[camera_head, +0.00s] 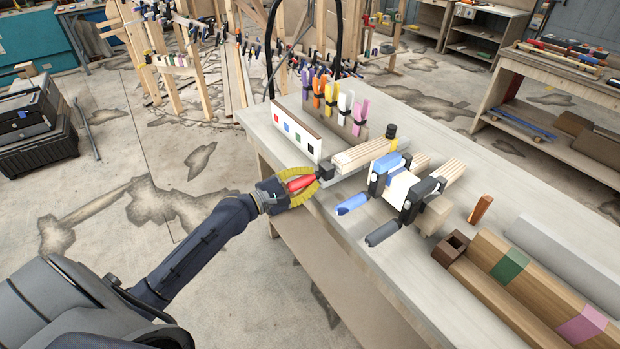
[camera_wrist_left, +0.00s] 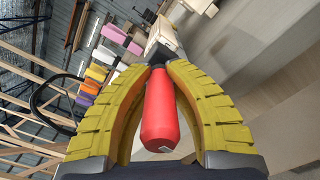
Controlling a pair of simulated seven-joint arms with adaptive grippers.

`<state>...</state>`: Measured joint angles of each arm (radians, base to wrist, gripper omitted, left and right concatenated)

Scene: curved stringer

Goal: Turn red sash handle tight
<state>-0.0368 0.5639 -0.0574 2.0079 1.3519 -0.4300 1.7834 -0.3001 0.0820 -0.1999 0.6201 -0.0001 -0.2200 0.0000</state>
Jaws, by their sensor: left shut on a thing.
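The red sash handle (camera_head: 300,184) sits at the near left edge of the workbench, joined to a dark clamp head (camera_head: 325,172). My left gripper (camera_head: 315,180), with yellow ribbed fingers, is shut on it. In the left wrist view the red handle (camera_wrist_left: 160,115) lies lengthwise between the two fingers, whose tips (camera_wrist_left: 160,65) meet near its far end. The clamp's bar runs beside a stack of pale wooden strips (camera_head: 362,154). My right gripper is not in view.
A white board with coloured squares (camera_head: 296,137) stands behind the handle. Coloured spring clamps (camera_head: 330,92) stand farther back. Wooden blocks (camera_head: 500,262) lie at the right.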

